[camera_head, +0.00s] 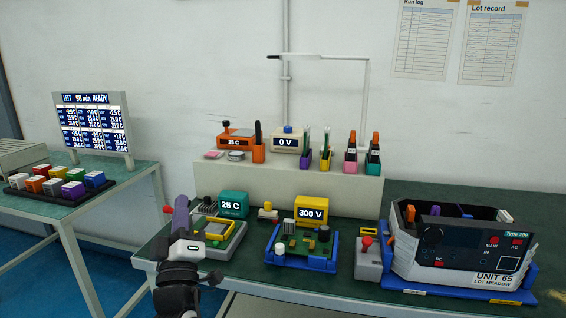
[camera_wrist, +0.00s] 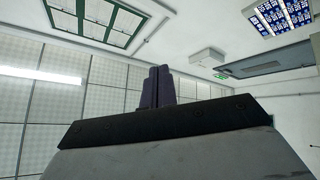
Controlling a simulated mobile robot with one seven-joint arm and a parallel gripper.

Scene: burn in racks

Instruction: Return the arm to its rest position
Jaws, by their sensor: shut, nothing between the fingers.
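My gripper (camera_head: 181,214) shows in the camera_head view at the lower left, with purple fingers pointing up. It is in front of the green workbench's left end and overlaps a grey test fixture (camera_head: 222,238) in the picture. In the camera_wrist view my gripper (camera_wrist: 158,87) has its two dark purple fingers pressed together, with nothing between them. My dark arm rises from the bottom edge of the camera_head view.
On the workbench (camera_head: 440,206) stand a blue fixture with a circuit board (camera_head: 300,247), a grey box with a red knob (camera_head: 367,260) and the UNIT 65 chassis (camera_head: 460,252). A raised shelf (camera_head: 290,183) holds meters and tools. A side table (camera_head: 130,178) at left bears coloured blocks and a display (camera_head: 93,124).

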